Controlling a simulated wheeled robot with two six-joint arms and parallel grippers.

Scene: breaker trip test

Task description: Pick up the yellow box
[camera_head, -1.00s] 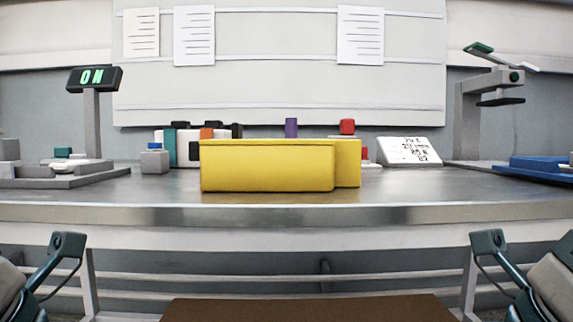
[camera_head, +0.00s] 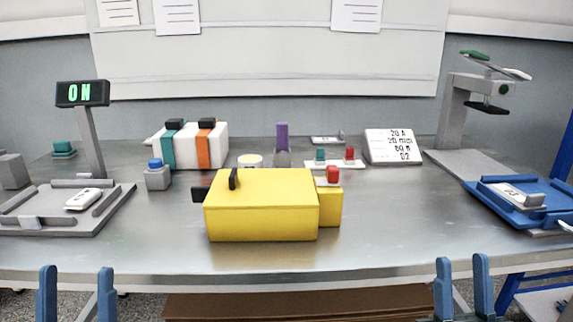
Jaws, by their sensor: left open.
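The yellow box (camera_head: 262,205) sits on the metal table near its front edge, at the middle of the head view. It has a black part on its left side and a smaller yellow block with a red button (camera_head: 333,174) at its right. My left gripper (camera_head: 77,290) is at the bottom left, in front of the table edge, with its two blue fingers apart and nothing between them. My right gripper (camera_head: 462,285) is at the bottom right, its blue fingers apart and empty. Both grippers are clear of the box.
A grey fixture (camera_head: 60,232) holding a white breaker lies left, beside the lit ON display (camera_head: 82,94). A blue tray (camera_head: 520,205) and a press stand (camera_head: 470,110) are right. Behind the box are white breakers with coloured bands (camera_head: 190,145) and a label sign (camera_head: 393,147). Table space beside the box is clear.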

